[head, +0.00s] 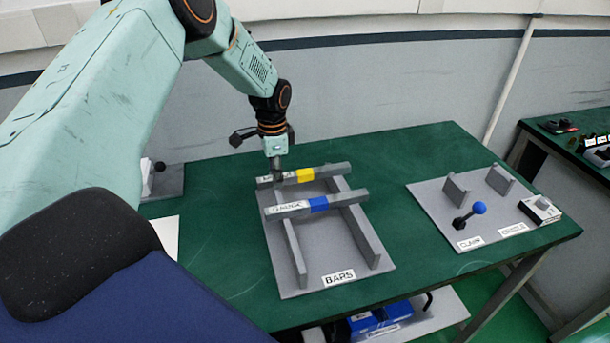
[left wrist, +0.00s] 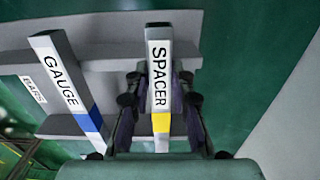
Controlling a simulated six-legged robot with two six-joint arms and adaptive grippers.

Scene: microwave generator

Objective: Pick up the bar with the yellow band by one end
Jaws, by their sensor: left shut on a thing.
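The bar with the yellow band (head: 306,175) lies across the back of the grey BARS rack (head: 317,284), resting on its two upright rails. In the left wrist view this bar (left wrist: 161,122) carries a SPACER label and runs between the fingers. My left gripper (head: 277,174) reaches down from above at the bar's left, labelled end. It is shut on the bar there, and its fingers (left wrist: 160,108) flank the bar on both sides in the left wrist view. My right gripper is not seen.
A bar with a blue band (head: 319,204), labelled GAUGE, lies parallel in front on the same rack. To the right is a grey CLAMP plate (head: 433,207) with two uprights and a blue-knobbed lever (head: 479,208). Green tabletop (head: 395,154) is clear behind.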

